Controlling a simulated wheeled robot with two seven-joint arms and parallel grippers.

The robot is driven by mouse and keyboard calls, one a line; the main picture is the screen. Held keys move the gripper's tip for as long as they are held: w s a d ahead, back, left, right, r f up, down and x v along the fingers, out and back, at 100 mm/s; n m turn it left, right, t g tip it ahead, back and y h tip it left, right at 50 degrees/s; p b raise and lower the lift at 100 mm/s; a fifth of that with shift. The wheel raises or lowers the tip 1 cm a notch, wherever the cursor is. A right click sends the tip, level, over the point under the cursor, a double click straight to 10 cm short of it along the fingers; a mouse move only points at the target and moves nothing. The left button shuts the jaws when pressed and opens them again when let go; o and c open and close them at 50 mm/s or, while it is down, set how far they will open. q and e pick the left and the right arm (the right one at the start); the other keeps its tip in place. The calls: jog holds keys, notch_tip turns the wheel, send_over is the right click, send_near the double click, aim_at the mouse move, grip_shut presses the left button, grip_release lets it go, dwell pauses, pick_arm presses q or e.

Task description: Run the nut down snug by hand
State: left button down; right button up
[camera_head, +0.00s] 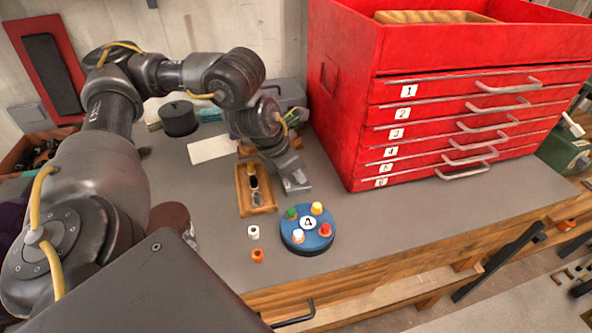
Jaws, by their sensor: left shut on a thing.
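My left gripper (296,186) points down close to the grey bench top, just right of a small wooden tray and behind a round blue holder. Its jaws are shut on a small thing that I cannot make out. No nut or bolt can be told apart clearly. The wooden tray (242,201) holds a few small items, yellow, dark and grey. The blue holder (288,238), marked 4, carries green, yellow, red and white caps. A white cap (253,232) and an orange cap (258,256) stand loose to its left. My right gripper is not in view.
A red drawer cabinet (345,130) with numbered drawers stands close right of the gripper. A dark round container (179,118) and a white sheet (212,148) lie behind. The bench (400,225) is clear between the blue holder and the cabinet front.

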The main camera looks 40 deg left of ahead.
pick_arm(q)
jog(key=c, duration=1.3)
grip_release()
jog(key=shift+f, duration=0.1)
notch_tip(320, 180, up, 6)
jog(key=p, duration=0.5)
